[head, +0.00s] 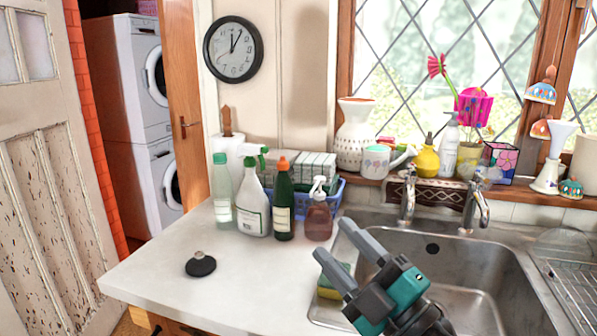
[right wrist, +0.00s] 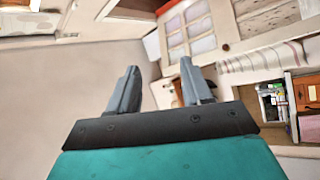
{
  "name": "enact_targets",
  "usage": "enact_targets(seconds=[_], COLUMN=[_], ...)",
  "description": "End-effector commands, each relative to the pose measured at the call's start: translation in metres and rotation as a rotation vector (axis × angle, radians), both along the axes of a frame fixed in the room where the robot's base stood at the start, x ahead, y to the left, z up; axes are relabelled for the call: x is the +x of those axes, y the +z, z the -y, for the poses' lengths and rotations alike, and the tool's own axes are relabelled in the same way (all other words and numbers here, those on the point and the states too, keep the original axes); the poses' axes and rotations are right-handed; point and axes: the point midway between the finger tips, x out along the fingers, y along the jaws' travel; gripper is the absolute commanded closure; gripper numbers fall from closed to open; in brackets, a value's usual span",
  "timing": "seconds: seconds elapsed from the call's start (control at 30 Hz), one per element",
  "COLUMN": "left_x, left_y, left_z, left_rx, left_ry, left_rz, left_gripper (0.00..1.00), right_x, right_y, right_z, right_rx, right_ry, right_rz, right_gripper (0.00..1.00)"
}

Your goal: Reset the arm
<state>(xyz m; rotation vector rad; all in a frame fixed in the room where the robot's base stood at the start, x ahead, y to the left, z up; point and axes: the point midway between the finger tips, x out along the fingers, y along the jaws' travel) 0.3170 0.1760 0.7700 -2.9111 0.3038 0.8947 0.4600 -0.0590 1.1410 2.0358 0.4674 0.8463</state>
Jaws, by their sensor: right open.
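My right gripper (head: 334,241) is in the lower middle of the head view, over the left edge of the sink. Its two grey fingers are apart with nothing between them. In the right wrist view the fingers (right wrist: 158,85) are also spread and empty, with the room's walls and a doorway behind them. A yellow and green sponge (head: 335,280) lies at the sink's left rim, partly hidden behind the gripper. My left gripper is not in either view.
The metal sink (head: 470,262) and its taps (head: 478,200) are at the right. Several bottles, among them a white spray bottle (head: 256,205), stand at the back of the counter (head: 190,300). A black stopper (head: 200,264) lies at the left. The front counter is mostly clear.

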Motion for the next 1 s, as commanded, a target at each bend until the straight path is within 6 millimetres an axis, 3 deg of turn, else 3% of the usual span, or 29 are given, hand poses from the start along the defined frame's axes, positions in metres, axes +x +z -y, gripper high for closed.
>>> enact_targets(seconds=[0.13, 0.2, 0.27, 0.4, 0.6, 0.9, 1.0], left_x=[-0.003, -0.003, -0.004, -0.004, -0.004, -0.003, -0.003], left_y=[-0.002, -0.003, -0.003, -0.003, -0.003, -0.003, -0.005], left_z=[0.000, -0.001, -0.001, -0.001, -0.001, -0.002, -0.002], left_rx=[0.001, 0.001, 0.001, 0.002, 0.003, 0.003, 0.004], left_ry=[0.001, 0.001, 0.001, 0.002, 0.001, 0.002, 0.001], left_rz=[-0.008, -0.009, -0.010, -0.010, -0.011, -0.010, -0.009], left_gripper=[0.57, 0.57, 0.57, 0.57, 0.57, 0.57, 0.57], right_x=[0.010, 0.007, -0.002, -0.044, -0.112, -0.203, -0.221], right_y=[-0.034, -0.065, -0.096, -0.171, -0.236, -0.279, -0.289], right_z=[0.062, 0.091, 0.112, 0.144, 0.156, 0.149, 0.146], right_rx=[0.269, 0.358, 0.415, 0.483, 0.482, 0.421, 0.404], right_ry=[-0.285, -0.417, -0.524, -0.725, -0.858, -0.914, -0.906], right_rz=[-0.287, -0.451, -0.603, -0.972, -1.358, -1.777, -1.858], right_gripper=[0.51, 0.51, 0.51, 0.51, 0.51, 0.51, 0.51])
